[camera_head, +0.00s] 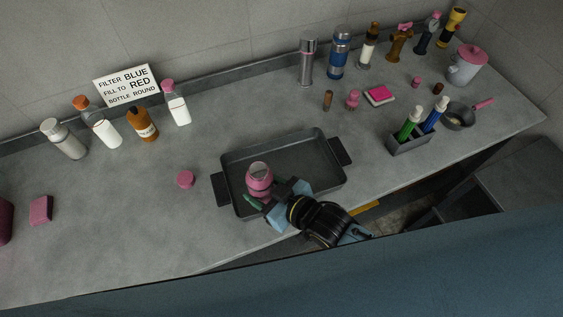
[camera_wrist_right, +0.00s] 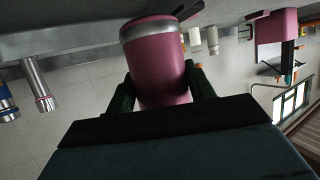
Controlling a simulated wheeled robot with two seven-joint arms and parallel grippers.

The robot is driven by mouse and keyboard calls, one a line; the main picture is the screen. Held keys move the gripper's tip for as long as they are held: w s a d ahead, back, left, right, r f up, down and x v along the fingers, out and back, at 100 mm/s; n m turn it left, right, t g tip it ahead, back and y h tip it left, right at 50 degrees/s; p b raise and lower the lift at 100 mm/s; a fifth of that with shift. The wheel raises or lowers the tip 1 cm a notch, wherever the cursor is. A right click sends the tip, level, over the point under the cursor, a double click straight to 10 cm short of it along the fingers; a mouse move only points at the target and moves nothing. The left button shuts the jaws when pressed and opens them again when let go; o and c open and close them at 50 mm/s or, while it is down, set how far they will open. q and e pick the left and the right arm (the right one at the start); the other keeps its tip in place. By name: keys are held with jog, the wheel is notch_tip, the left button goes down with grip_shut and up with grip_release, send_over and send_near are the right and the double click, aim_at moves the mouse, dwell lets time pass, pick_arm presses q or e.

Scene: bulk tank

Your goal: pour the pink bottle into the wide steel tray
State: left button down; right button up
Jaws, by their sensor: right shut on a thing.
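The pink bottle (camera_head: 262,186) is in my right gripper (camera_head: 268,205), over the left part of the wide steel tray (camera_head: 332,181). The gripper is shut around the bottle's side. The right wrist view shows the pink bottle (camera_wrist_right: 160,68) between both fingers (camera_wrist_right: 161,92). That picture is turned over, with the counter along its top, and the bottle's grey-banded end points toward the counter. In the head view a pale ring shows at the bottle's far end. I see no stream, and cannot tell what is inside. My left gripper is not in view.
A round pink cap (camera_head: 186,179) lies left of the tray. White and orange bottles (camera_head: 143,124) stand behind by a sign (camera_head: 127,86). A caddy with green and blue bottles (camera_head: 408,143) and a small pan (camera_head: 459,115) are at right. The counter's front edge is close.

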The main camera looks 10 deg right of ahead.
jog(key=shift+w+d+f, duration=0.15)
jog(key=shift+f, duration=0.05)
jog(key=shift+f+m+g+b, duration=0.35)
jog(key=shift+m+g+b, duration=0.2)
jog(key=shift+b, duration=0.3)
jog(key=shift+w+d+r+m+y, duration=0.1)
jog(key=shift+m+y, duration=0.35)
jog(key=shift+y, duration=0.05)
jog(key=shift+g+b, duration=0.35)
jog(key=shift+b, duration=0.15)
jog(key=m+g+b, duration=0.1)
jog(key=b, duration=0.1)
jog(key=w+m+y+b, duration=0.1)
jog(key=b, duration=0.1)
jog(key=shift+d+m+g+y+b, duration=0.3)
jog(key=shift+d+m+g+b, duration=0.05)
jog(key=shift+m+g+b, duration=0.05)
jog(key=shift+s+a+f+m+g+b, duration=0.1)
jog(key=shift+s+f+m+g+b, duration=0.15)
jog(key=shift+m+b, duration=0.45)
jog(key=shift+r+y, duration=0.3)
jog(key=shift+r, duration=0.1)
